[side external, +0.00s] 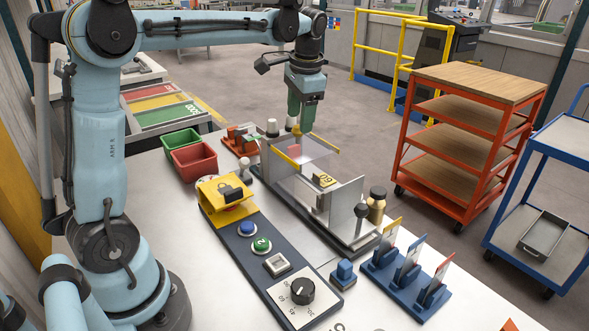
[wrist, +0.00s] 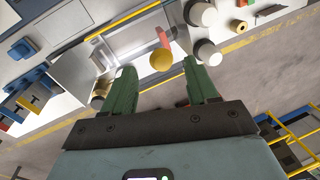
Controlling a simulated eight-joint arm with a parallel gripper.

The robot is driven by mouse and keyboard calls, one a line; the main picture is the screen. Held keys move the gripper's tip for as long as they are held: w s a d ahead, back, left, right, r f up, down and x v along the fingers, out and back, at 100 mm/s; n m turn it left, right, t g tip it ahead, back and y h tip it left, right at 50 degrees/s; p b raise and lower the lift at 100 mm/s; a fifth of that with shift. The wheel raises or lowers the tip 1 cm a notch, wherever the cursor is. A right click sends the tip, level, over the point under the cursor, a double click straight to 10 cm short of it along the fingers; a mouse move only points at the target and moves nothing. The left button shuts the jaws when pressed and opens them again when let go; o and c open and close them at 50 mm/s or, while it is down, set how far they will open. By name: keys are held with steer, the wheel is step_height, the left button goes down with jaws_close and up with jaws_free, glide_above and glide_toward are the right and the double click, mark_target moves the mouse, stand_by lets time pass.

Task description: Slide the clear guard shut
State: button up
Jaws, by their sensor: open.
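The clear guard (side external: 308,150) is a see-through cover with yellow edge strips, standing over the far left part of the panel bender (side external: 345,205). The bender's near right part, with grey upright plates, is uncovered. In the wrist view the guard's yellow strip (wrist: 125,20) runs slantwise at the top. A yellow ball knob (wrist: 161,60) with a red-orange stem shows between my finger tips. My gripper (side external: 296,126) points down at the guard's far side, its green fingers open around the knob (wrist: 158,68). Contact with the knob cannot be told.
A control strip with a yellow padlock box (side external: 228,195), buttons and a black dial (side external: 302,291) lies in front. Red (side external: 194,161) and green bins stand left. A brass-coloured jar (side external: 376,205) and blue card holder (side external: 405,275) are at right. White-topped posts (wrist: 207,53) stand close to my fingers.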

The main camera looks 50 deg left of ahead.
step_height(320, 180, up, 9)
steer(key=d, duration=0.2)
steer(key=n+h, duration=0.4)
glide_toward(298, 125)
steer(key=f, duration=0.3)
steer(key=d+f, duration=0.1)
steer(key=f, duration=0.6)
steer(key=shift+w+d, duration=0.1)
steer(key=shift+d, duration=0.15)
steer(key=d, duration=0.3)
step_height(298, 125, up, 12)
steer(key=a, duration=0.2)
steer(key=s+d+f+m+t+y, duration=0.1)
steer(key=s+d+f+t, duration=0.5)
steer(key=s+d+f, duration=0.7)
steer(key=shift+f+m+t+y, duration=0.3)
steer(key=shift+f+m+y, duration=0.1)
steer(key=shift+f, duration=0.4)
steer(key=shift+s+a, duration=0.1)
